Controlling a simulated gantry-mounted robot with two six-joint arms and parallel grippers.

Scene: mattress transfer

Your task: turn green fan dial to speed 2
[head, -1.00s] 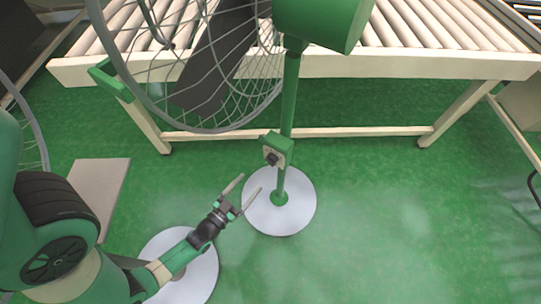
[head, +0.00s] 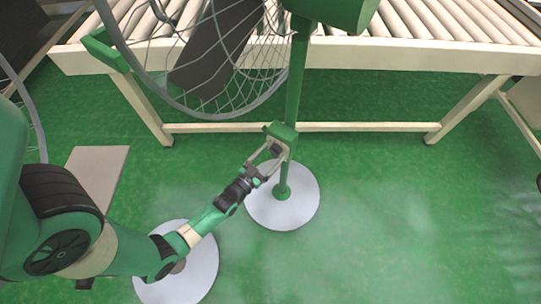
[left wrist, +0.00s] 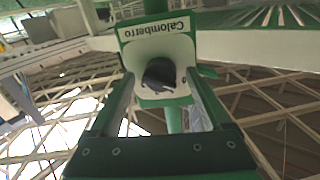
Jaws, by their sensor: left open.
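The green fan has a wire cage (head: 225,70), a green pole (head: 296,85) and a round pale base (head: 283,207). Its green control box (head: 281,131) sits on the pole. The black dial (left wrist: 160,73) is in the middle of that face. My left gripper (head: 266,155) is open, with its fingers reaching up to the box. In the left wrist view the fingers stand on either side of the dial; I cannot tell whether they touch it.
A roller conveyor (head: 420,55) with cream rails and legs stands behind the fan. Another round pale base (head: 200,262) is on the floor below my left arm. A flat beige panel (head: 98,172) lies at the left. The green floor at the right is clear.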

